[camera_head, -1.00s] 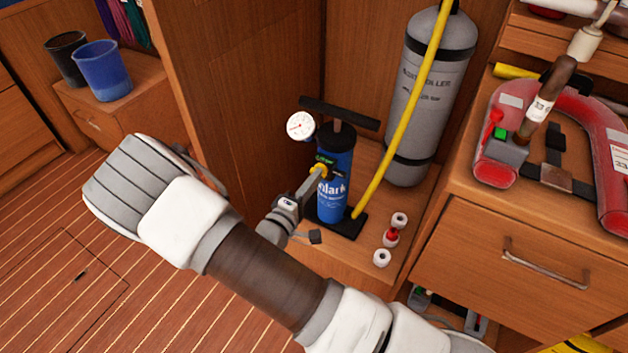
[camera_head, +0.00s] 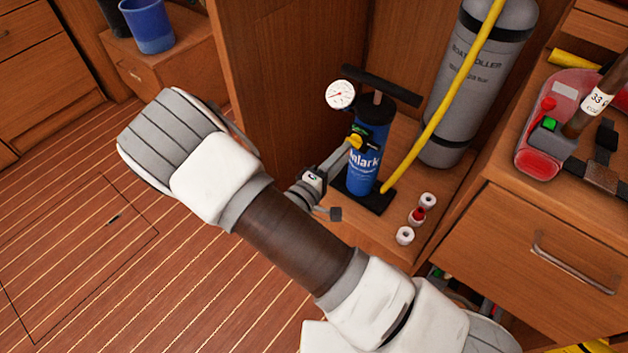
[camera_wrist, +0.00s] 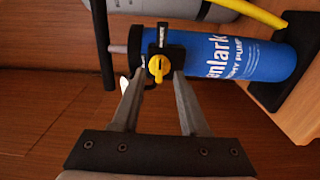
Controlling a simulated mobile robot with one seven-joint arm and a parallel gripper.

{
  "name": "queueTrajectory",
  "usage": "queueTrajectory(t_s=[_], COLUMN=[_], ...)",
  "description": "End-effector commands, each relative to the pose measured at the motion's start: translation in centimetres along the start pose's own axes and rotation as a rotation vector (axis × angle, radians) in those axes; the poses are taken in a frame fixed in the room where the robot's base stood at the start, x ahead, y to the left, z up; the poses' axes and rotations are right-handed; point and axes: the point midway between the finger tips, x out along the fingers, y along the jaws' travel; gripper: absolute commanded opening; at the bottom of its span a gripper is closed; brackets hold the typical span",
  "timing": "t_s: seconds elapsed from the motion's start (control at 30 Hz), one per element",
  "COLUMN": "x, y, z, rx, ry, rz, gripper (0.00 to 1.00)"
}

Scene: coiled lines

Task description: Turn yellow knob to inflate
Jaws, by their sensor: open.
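The blue hand pump (camera_head: 363,172) stands upright on a black foot in the wooden cabinet, with a black T-handle and a white gauge (camera_head: 341,94). Its yellow knob (camera_head: 355,142) sits on a black fitting high on the body. In the wrist view the pump (camera_wrist: 245,58) lies sideways and the yellow knob (camera_wrist: 157,67) faces me. My gripper (camera_wrist: 158,76) is open, with one fingertip on each side of the knob. It also shows in the head view (camera_head: 347,149), at the knob. I cannot tell whether the fingers touch it.
A grey cylinder (camera_head: 470,85) stands behind the pump, with a yellow hose (camera_head: 440,115) passing in front of it. Small white and red spools (camera_head: 417,216) lie to the pump's right. A drawer unit (camera_head: 535,240) bounds the right side. Open floor (camera_head: 70,240) lies left.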

Motion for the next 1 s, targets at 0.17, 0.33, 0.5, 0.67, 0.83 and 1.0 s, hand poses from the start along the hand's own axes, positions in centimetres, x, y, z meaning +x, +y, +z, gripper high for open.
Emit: queueTrajectory(t_s=[0.17,0.33,0.5,0.67,0.83,1.0], x=[-4.5,-8.7,-12.2,-14.2,-15.0,-15.0], y=[0.2,0.2,0.1,0.1,0.0,0.0], z=[-0.1,-0.1,0.0,0.0,0.1,0.1], rx=[-0.001,-0.001,-0.002,-0.001,-0.001,-0.001], ry=[0.006,0.006,0.004,0.002,0.001,0.0], rz=[-0.001,-0.002,-0.001,-0.001,0.0,0.0], gripper=[0.44,0.44,0.44,0.44,0.44,0.44])
